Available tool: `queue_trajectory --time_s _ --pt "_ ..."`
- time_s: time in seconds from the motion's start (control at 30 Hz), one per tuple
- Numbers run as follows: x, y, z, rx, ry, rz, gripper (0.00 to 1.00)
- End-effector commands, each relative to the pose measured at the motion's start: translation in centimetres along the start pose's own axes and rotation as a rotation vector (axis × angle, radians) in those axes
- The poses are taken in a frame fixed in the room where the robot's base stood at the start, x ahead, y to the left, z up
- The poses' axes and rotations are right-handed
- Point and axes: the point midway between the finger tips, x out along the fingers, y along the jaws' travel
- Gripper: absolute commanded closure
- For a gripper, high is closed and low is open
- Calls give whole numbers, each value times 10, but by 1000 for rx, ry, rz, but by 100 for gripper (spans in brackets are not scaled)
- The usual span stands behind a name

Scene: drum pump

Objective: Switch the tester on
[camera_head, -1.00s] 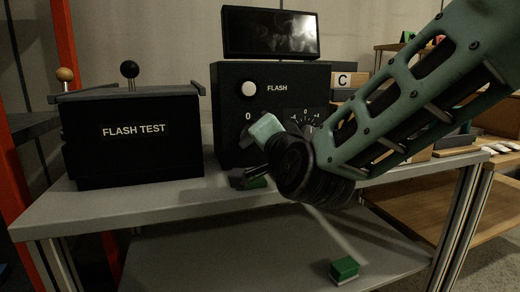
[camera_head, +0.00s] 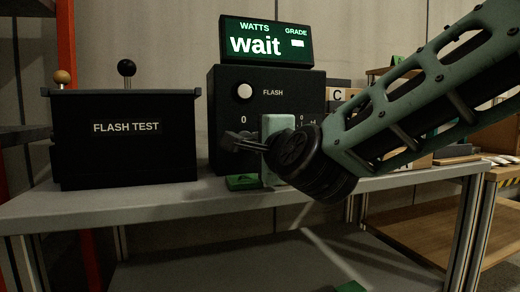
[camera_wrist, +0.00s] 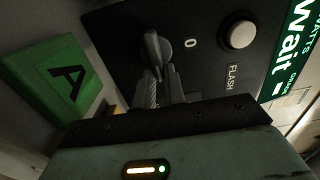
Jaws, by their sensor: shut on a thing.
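The tester is a black box (camera_head: 228,95) with a white round button (camera_head: 243,91) marked FLASH. Its top display (camera_head: 265,40) is lit and reads "WATTS", "GRADE" and "Wait". In the wrist view, a dark rotary knob (camera_wrist: 155,46) sits on the panel beside the "0" mark. My gripper (camera_head: 238,142) is at the panel's lower left; the wrist view shows its fingers (camera_wrist: 165,86) shut on the knob. My gripper and wrist hide the knob and part of the dial scale in the head view.
A black FLASH TEST box (camera_head: 125,155) with two ball-topped levers stands to the left on the grey bench (camera_head: 130,204). A green block (camera_head: 243,182) lies before the tester; a green block marked A shows in the wrist view (camera_wrist: 60,77). Shelving stands at right.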

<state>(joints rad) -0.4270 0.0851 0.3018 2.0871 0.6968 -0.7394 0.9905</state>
Motion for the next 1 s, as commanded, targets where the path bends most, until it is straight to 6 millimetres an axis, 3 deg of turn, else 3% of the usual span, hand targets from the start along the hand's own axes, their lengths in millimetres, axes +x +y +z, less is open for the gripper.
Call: queue_trajectory --time_s 0.47,0.5,0.57,0.87,1.0 --pt "0 2 0 15 1 3 100" --pt "0 2 0 15 1 3 83" --pt "0 2 0 15 1 3 66" --pt "-1 1 0 14 0 1 66" --pt "-12 -1 0 14 -1 1 66"
